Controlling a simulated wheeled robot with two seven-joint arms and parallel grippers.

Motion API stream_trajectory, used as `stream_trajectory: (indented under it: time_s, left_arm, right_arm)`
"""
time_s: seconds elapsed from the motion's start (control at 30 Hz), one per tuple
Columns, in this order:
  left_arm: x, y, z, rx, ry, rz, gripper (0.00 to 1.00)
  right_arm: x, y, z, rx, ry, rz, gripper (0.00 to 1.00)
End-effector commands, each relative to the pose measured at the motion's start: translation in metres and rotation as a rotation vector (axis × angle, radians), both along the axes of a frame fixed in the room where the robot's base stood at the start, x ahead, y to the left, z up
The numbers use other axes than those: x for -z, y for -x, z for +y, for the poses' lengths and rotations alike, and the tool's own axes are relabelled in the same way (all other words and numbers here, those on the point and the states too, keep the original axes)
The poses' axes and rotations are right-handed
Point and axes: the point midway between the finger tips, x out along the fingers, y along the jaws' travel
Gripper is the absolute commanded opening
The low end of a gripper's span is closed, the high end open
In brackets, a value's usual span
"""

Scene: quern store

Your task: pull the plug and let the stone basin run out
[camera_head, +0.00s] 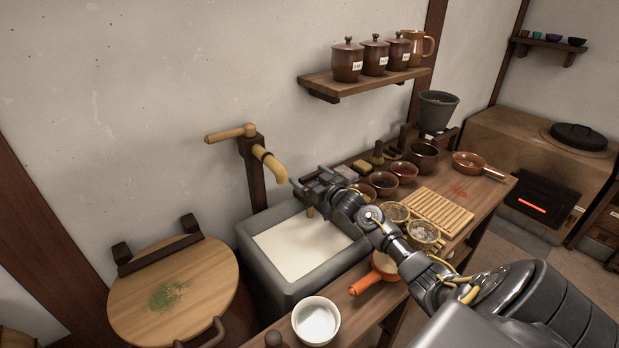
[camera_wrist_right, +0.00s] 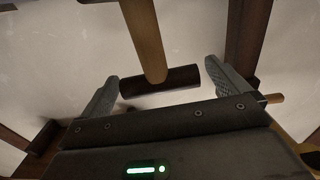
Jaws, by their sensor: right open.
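The grey stone basin (camera_head: 265,272) stands below the wooden tap, filled with whitish liquid (camera_head: 305,245). My right gripper (camera_head: 308,192) reaches over the basin from the right. It is open. A short tan shaft, seemingly the plug (camera_head: 310,211), shows just below it; its foot is not clear. In the right wrist view the tan shaft (camera_wrist_right: 145,40) ends at a dark crosspiece (camera_wrist_right: 180,77), both lying between the spread fingertips in the picture. I cannot tell whether a finger touches them. My left gripper is out of view.
The tap's spout (camera_head: 272,165) is close to the left of my right gripper. A white bowl (camera_head: 316,320) is in front. A shelf (camera_head: 365,85) holds jars.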

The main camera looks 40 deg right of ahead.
Motion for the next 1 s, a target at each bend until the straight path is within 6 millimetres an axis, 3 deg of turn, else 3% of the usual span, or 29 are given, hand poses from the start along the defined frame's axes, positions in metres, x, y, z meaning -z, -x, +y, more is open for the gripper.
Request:
stream_trajectory:
  time_s: [0.23, 0.57, 0.73, 1.0]
  left_arm:
    - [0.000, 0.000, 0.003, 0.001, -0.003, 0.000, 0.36]
    - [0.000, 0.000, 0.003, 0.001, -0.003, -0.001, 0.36]
    - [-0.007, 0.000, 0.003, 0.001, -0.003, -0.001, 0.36]
    - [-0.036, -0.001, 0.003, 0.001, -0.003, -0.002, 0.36]
  right_arm:
    - [0.000, 0.000, 0.000, 0.000, 0.000, 0.000, 0.97]
    - [0.000, 0.000, 0.000, 0.000, 0.000, 0.000, 0.54]
    - [-0.008, 0.000, 0.000, 0.000, 0.000, -0.001, 0.54]
    - [-0.044, -0.001, 0.000, 0.001, -0.001, -0.005, 0.54]
